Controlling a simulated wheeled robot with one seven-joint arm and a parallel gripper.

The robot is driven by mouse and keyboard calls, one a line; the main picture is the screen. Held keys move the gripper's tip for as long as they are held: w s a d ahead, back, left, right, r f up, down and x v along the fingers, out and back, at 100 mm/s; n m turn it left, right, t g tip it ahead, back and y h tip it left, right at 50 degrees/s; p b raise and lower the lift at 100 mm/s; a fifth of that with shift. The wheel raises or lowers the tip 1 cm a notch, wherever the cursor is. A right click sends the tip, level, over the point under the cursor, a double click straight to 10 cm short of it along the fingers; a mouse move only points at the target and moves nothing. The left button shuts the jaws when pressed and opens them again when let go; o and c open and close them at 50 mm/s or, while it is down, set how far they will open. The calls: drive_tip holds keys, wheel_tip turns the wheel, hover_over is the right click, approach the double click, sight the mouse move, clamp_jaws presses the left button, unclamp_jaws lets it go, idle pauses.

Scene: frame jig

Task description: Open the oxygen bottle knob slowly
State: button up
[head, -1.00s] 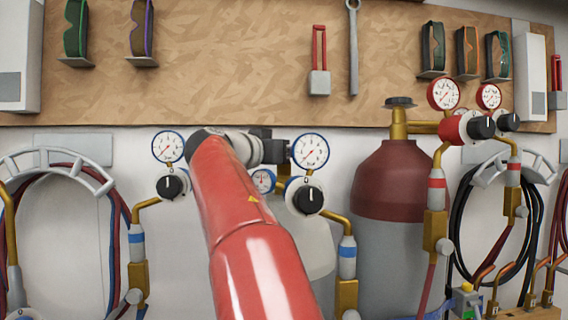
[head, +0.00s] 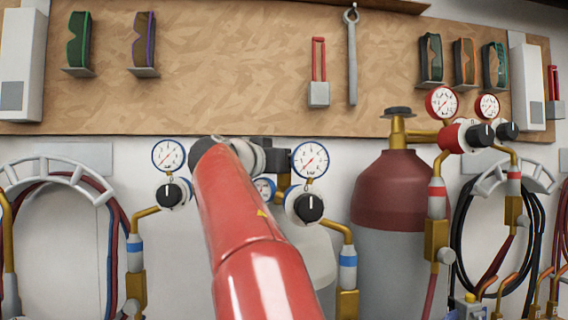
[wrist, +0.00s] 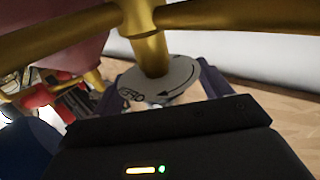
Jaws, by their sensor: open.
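The oxygen bottle knob (wrist: 172,78) is a pale grey disc with an arrow and lettering on a brass stem in the wrist view. The pale oxygen bottle (head: 318,258) stands behind my red arm in the head view, mostly hidden. My gripper (wrist: 165,88) is open, with a dark finger on each side of the knob. The fingertips are partly covered by the disc, and I cannot tell whether they touch it. In the head view my gripper (head: 268,152) is at the bottle's top, beside a blue-rimmed gauge, and the knob is hidden.
Blue-rimmed gauges (head: 310,160) and black regulator dials (head: 309,208) flank my arm. A dark red-topped bottle (head: 399,190) with red gauges stands to the right. Hoses hang on both sides. A wooden tool board (head: 230,70) is behind, above the bottles.

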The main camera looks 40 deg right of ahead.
drive_tip(key=b+v, duration=0.1)
drive_tip(key=v, duration=0.6)
drive_tip(key=shift+a, duration=0.2)
